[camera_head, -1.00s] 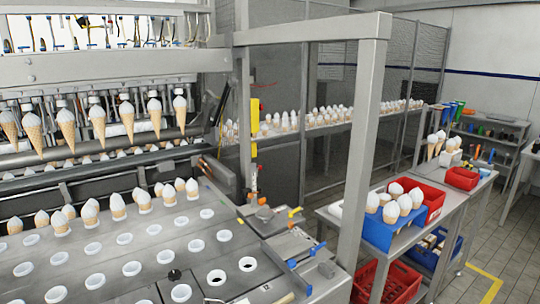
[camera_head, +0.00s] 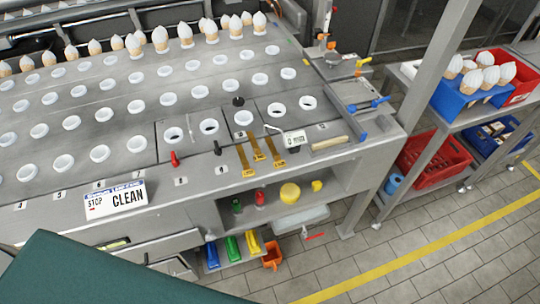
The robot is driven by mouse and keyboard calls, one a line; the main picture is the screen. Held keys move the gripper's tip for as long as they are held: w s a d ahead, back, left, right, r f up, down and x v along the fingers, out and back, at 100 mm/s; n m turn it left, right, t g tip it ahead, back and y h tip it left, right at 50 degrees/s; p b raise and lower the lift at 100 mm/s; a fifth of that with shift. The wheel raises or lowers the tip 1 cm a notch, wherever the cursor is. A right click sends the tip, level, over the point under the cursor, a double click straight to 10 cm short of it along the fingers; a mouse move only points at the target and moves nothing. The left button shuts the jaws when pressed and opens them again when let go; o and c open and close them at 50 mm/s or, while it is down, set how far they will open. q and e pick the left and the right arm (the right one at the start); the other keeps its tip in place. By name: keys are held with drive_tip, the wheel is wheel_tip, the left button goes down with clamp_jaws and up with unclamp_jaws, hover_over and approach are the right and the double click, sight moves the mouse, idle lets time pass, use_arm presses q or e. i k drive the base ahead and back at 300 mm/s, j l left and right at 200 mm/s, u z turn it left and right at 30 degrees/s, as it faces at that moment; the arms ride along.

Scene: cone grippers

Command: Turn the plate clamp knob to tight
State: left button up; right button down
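Neither of my grippers is in view. A round black knob (camera_head: 238,101) stands on the steel hole plate (camera_head: 200,118), among the white-rimmed holes. At the plate's front edge are a small red-handled knob (camera_head: 174,158) and a small black-handled one (camera_head: 217,148). I cannot tell for certain which of these is the plate clamp knob, and no tight or loose marking is readable.
Below is a shelf with a yellow round item (camera_head: 290,193). A blue crate (camera_head: 458,100) of cones stands right; tiled floor is open at lower right.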

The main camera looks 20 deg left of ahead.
sight(238, 102)
drive_tip(key=u, duration=1.45)
drive_tip(key=l+z, duration=0.65)
drive_tip(key=z, duration=0.2)
